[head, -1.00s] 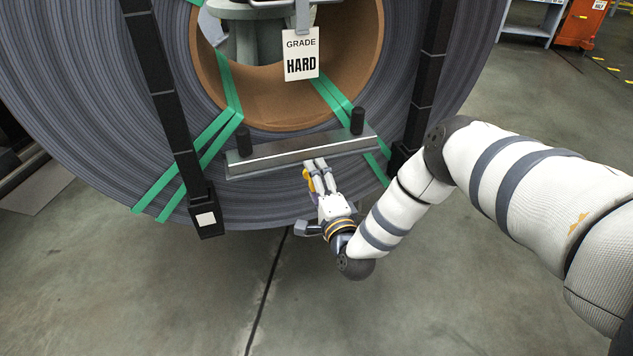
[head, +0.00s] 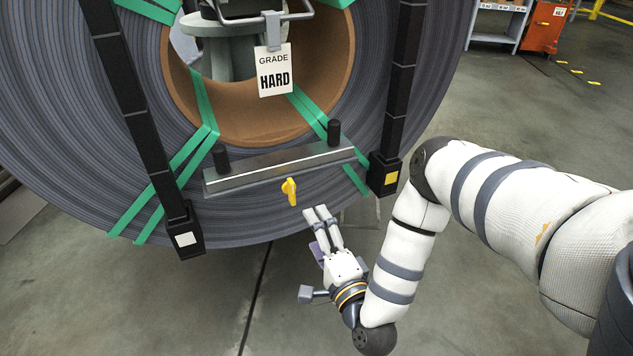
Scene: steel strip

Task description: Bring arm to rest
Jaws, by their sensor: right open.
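My right arm comes in from the right. My right gripper (head: 322,215) is open and empty, with its fingers pointing up toward the coil. It is a little below and to the right of a yellow knob (head: 289,190), apart from it in the picture. The knob shows under a grey steel bar (head: 270,168) with two dark upright pegs. The bar sits across the front of the large grey steel coil (head: 110,140). My left gripper is not in the head view.
Green straps (head: 203,105) and two black posts (head: 128,103) cross the coil. A white tag reading GRADE HARD (head: 274,72) hangs before its brown core (head: 245,125). An orange cabinet (head: 545,27) stands at the far right. The concrete floor (head: 130,300) below the coil is clear.

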